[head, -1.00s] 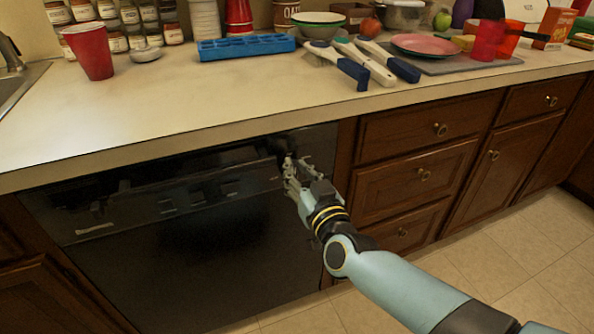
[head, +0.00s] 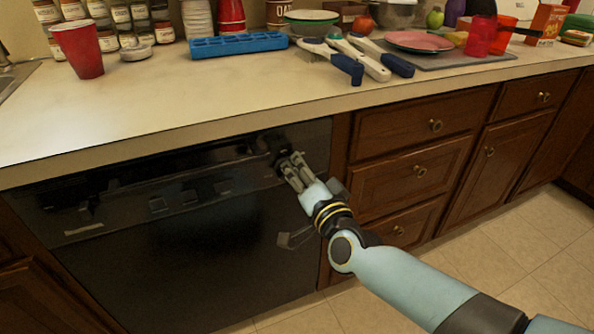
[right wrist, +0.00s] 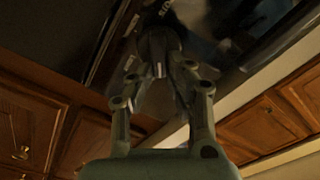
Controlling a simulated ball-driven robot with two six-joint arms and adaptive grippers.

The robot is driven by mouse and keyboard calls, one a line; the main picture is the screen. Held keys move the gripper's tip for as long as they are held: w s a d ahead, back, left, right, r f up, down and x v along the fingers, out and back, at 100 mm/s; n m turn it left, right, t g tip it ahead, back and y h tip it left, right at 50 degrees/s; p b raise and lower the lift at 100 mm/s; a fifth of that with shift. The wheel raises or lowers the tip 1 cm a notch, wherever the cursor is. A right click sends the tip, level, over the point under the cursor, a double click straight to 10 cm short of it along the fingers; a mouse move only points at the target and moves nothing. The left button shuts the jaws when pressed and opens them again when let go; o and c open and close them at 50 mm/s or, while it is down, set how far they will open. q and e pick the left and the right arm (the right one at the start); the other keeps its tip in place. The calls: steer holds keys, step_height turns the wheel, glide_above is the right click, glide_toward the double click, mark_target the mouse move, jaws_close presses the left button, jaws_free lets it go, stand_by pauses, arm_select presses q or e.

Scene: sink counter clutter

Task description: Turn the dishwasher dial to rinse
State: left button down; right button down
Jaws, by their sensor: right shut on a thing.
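The black dishwasher (head: 200,255) is set under the counter, with its control panel along the top. The dark dial (head: 277,144) is at the panel's upper right end, mostly behind my right gripper (head: 286,165). In the right wrist view the dial (right wrist: 156,42) is between the fingertips of the gripper (right wrist: 164,70), which is shut on it. Some light lettering shows beside the dial there, but the pointer and its setting are too dark to read. My left gripper is not in view.
Wooden drawers (head: 420,130) with round knobs stand right of the dishwasher. The counter (head: 150,110) overhangs just above the dial.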

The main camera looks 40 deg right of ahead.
steer(key=shift+f+m, duration=0.15)
steer(key=shift+m, duration=0.45)
steer(key=shift+d, duration=0.1)
steer(key=c, duration=1.3)
jaws_free()
steer(key=v, duration=1.2)
steer(key=shift+s, duration=0.1)
